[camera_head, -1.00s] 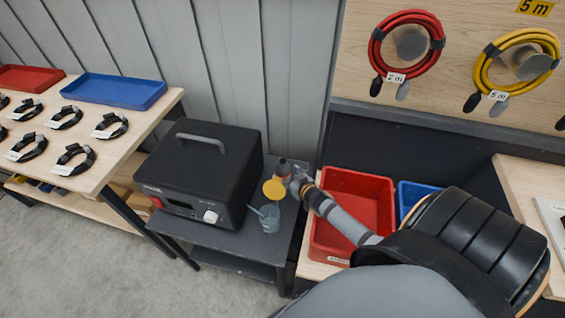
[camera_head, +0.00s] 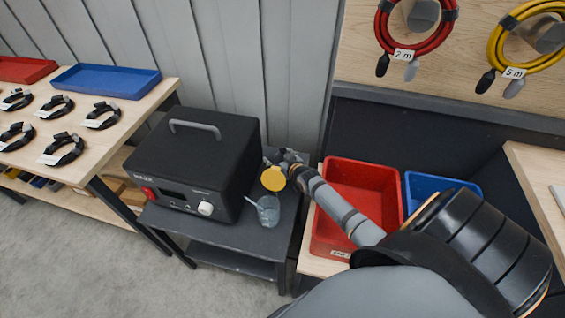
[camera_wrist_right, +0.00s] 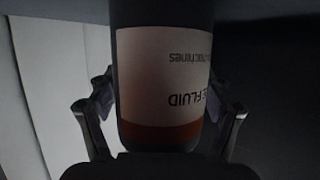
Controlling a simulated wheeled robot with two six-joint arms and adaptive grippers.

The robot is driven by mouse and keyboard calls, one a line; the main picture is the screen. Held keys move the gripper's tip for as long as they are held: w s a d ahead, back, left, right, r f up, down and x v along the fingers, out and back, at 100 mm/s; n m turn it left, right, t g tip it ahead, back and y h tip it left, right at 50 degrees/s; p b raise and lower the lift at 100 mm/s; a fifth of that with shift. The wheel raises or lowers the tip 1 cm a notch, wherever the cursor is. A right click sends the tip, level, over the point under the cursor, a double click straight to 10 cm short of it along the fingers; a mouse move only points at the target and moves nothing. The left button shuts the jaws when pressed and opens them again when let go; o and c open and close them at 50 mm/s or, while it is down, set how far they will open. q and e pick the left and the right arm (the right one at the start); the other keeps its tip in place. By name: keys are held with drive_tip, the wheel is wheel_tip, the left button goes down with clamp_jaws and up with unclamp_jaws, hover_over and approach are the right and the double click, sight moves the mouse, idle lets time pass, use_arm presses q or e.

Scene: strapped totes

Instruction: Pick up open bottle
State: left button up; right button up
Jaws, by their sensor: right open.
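A dark bottle (camera_wrist_right: 163,85) with a white label and an orange band fills the middle of the right wrist view. The label's text, ending in "FLUID", reads upside down. My right gripper (camera_wrist_right: 162,122) is open, with one finger on each side of the bottle; contact is not clear. In the head view my right gripper (camera_head: 284,162) is over the back of the dark stand, and the bottle is largely hidden there. Whether the bottle has a cap cannot be seen. My left gripper is not in view.
A black box device (camera_head: 195,160) with a handle stands left of the gripper on the dark stand (camera_head: 225,235). A round yellow piece (camera_head: 273,179) and a clear cup (camera_head: 267,210) with a stick are close in front. Red (camera_head: 330,240) and blue (camera_head: 440,182) bins are at right.

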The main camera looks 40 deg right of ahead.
drive_tip(key=c, duration=1.6)
drive_tip(key=shift+c, duration=0.2)
